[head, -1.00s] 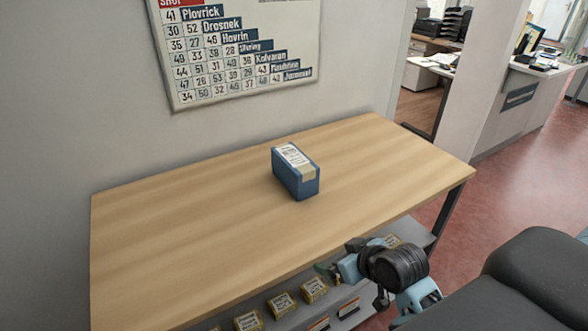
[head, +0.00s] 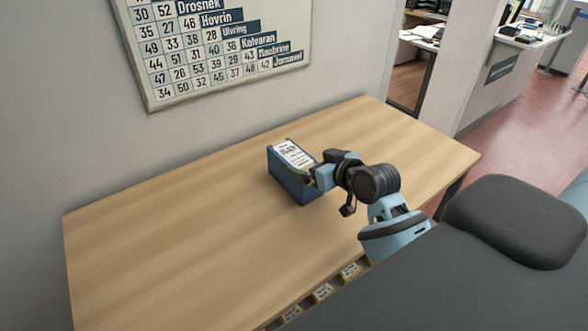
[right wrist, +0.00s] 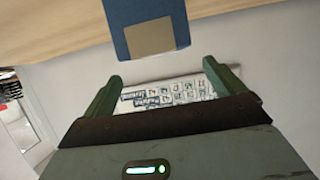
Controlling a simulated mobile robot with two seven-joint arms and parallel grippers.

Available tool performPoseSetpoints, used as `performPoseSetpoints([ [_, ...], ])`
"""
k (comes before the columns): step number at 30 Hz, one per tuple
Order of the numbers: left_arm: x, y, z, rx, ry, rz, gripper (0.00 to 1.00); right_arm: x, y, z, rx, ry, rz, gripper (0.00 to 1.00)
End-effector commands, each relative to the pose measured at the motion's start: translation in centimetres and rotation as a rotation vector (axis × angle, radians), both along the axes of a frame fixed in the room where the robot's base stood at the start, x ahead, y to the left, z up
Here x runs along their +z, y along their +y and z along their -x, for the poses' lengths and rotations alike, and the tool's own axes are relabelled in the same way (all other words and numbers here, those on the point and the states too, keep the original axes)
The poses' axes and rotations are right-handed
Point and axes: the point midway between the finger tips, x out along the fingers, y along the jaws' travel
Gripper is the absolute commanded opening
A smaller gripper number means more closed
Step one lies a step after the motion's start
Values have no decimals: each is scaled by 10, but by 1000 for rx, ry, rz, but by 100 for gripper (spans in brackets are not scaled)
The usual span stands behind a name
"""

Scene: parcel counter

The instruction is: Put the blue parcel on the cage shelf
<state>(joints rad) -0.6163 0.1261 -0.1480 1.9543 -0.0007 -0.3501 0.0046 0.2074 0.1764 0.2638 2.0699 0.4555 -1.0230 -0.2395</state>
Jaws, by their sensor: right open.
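The blue parcel (head: 287,183) stands upright on the wooden table, with a white label on top. In the right wrist view the parcel (right wrist: 148,38) shows a tan patch and lies just beyond the fingertips. My right gripper (head: 312,176) is at the parcel's right side and hides part of it. In the right wrist view the right gripper (right wrist: 162,73) has its two green fingers spread with nothing between them. I cannot make out a cage shelf in these frames. My left gripper is not in view.
The wooden table (head: 170,240) is otherwise clear around the parcel. Several small yellow boxes (head: 322,291) sit below its front edge. A wall with a chart (head: 215,50) stands behind the table. A counter (head: 515,50) is at the back right.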

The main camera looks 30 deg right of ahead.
Motion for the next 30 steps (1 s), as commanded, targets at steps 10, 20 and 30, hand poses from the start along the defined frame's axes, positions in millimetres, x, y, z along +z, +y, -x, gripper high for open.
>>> performPoseSetpoints([
  [10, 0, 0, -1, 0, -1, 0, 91, -7, 2, -17, 0, 0, 1, 95],
  [20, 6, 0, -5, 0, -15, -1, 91, -20, 5, -52, 0, -1, -2, 95],
  [30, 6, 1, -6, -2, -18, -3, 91, -27, 5, -63, 0, 0, 1, 95],
])
